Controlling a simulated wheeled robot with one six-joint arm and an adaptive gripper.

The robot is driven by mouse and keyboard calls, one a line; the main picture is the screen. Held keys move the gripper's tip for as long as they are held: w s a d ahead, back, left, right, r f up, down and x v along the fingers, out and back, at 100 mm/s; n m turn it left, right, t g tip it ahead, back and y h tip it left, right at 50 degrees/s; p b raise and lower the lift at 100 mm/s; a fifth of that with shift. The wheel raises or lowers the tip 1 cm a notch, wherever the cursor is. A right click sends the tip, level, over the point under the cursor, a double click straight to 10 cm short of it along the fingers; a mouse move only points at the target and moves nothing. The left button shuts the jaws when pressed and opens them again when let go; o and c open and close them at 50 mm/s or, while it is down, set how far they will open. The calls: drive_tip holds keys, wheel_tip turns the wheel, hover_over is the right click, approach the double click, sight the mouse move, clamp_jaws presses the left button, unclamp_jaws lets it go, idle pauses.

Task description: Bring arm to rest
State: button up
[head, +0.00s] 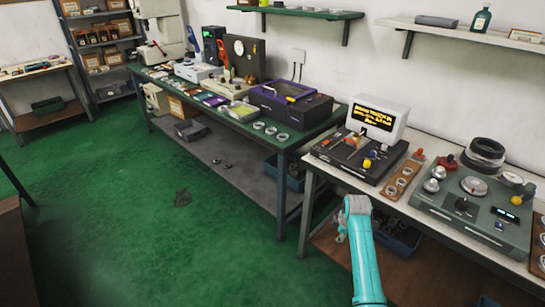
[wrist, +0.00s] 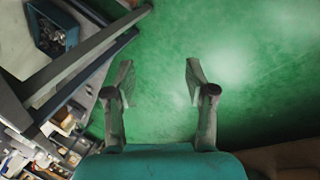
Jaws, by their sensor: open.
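In the wrist view my gripper (wrist: 159,88) is open, its two fingers apart with nothing between them. Green floor shows between and beyond the fingers. In the head view my teal arm (head: 365,255) reaches up from the bottom, in front of the right-hand workbench (head: 308,190). Its upper end is near the front left corner of that bench. The gripper itself is mostly hidden in the head view. Metal bearing rings lie on the long bench, and more rings (head: 403,181) sit on a brown board on the right-hand bench.
The right-hand bench carries a display device (head: 378,120), a green test panel (head: 470,228) and a dark ring stack (head: 484,154). The long bench (head: 240,122) holds a purple-and-black box (head: 290,104). A blue crate (wrist: 50,33) sits under a bench. The green floor (head: 150,230) at left is mostly clear.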

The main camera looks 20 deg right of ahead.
drive_tip(key=s+a+f+m+t, duration=0.2)
drive_tip(key=s+a+f+m, duration=0.1)
drive_tip(key=s+a+f, duration=0.7)
drive_tip(key=s+a+m+t, duration=0.2)
drive_tip(key=s+a+t, duration=0.1)
drive_tip(key=s+a, duration=0.85)
drive_tip(key=s+a+r+m+t, duration=0.2)
drive_tip(key=s+a+r, duration=0.25)
drive_tip(key=s, duration=0.35)
drive_tip(key=s+a+r+m+t, duration=0.1)
drive_tip(key=s+a+r+m, duration=0.15)
drive_tip(key=s+r, duration=0.45)
drive_tip(key=s+a+r+m+t+y, duration=0.1)
drive_tip(key=s+a+r+m+t, duration=0.1)
drive_tip(key=s+r, duration=1)
wheel_tip(320, 180, up, 3)
drive_tip(key=shift+a+r+t+y, duration=0.2)
drive_tip(key=shift+a+t+y, duration=0.15)
drive_tip(key=shift+t, duration=0.25)
